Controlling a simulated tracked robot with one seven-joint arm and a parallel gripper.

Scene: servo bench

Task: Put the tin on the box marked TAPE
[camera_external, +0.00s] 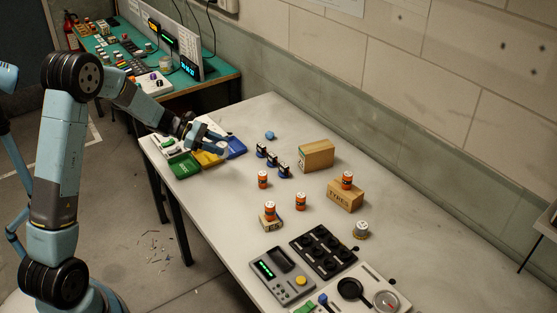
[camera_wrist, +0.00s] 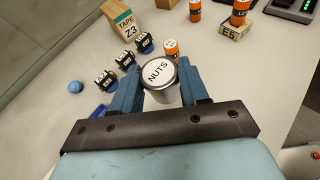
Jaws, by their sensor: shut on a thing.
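My gripper (camera_external: 219,146) is shut on a pale tin, at the left end of the bench above the coloured trays. In the wrist view my gripper (camera_wrist: 160,88) has a finger on each side of the tin (camera_wrist: 157,73), whose white lid reads NUTS. The tin is mostly hidden by my fingers in the external view. The box marked TAPE (camera_wrist: 123,22), also marked Z3, stands beyond the small servos.
Several dark servos (camera_external: 273,160) stand between my gripper and the box. A blue round thing (camera_external: 270,135) lies behind them. Orange cans stand nearby, one on another wooden box (camera_external: 345,198), one on a block marked E5 (camera_wrist: 232,32). Another tin (camera_external: 361,230) stands farther right.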

